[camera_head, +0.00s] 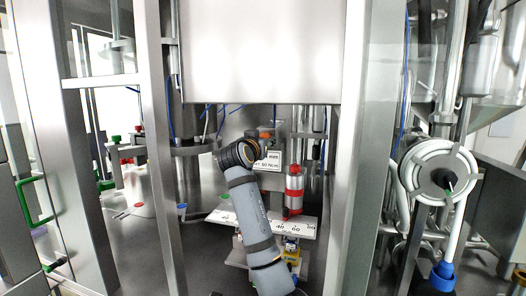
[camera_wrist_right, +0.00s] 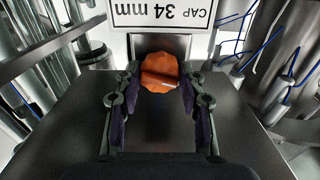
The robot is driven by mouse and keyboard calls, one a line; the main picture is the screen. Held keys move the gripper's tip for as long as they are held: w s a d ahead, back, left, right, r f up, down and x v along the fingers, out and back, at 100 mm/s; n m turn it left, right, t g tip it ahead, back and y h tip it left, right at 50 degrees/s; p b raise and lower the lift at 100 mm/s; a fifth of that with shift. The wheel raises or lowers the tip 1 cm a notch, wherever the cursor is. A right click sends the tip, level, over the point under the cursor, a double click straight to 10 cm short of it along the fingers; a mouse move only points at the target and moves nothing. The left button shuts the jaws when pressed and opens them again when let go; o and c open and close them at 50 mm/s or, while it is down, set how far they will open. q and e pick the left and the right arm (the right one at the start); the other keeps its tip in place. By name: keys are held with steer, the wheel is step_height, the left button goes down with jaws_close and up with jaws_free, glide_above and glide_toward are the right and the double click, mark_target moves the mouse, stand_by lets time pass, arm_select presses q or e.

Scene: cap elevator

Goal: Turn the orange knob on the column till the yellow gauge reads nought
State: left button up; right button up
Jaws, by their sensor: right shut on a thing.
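The orange knob (camera_wrist_right: 159,72) sits in the middle of the right wrist view, below a white plate, with a pale mark across its face. My right gripper (camera_wrist_right: 160,80) has its two fingers on either side of the knob and is shut on it. In the head view the orange knob (camera_head: 265,135) shows small above my right wrist, and the gripper itself is mostly hidden there. A small yellow part (camera_head: 292,244) shows low beside my right forearm. I cannot tell if it is the gauge, and no reading is legible. My left gripper is not in view.
A white plate (camera_wrist_right: 186,12) reading "CAP 34 mm" is close above the knob. In the head view a red-and-silver cylinder (camera_head: 294,190) stands over a white numbered scale (camera_head: 300,228). Steel posts (camera_head: 160,150) flank the work space. A white coiled hose (camera_head: 437,150) is at right.

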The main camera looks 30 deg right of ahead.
steer(key=shift+m+b, duration=1.1)
steer(key=shift+m, duration=0.5)
steer(key=o, duration=1.2)
steer(key=v, duration=1.2)
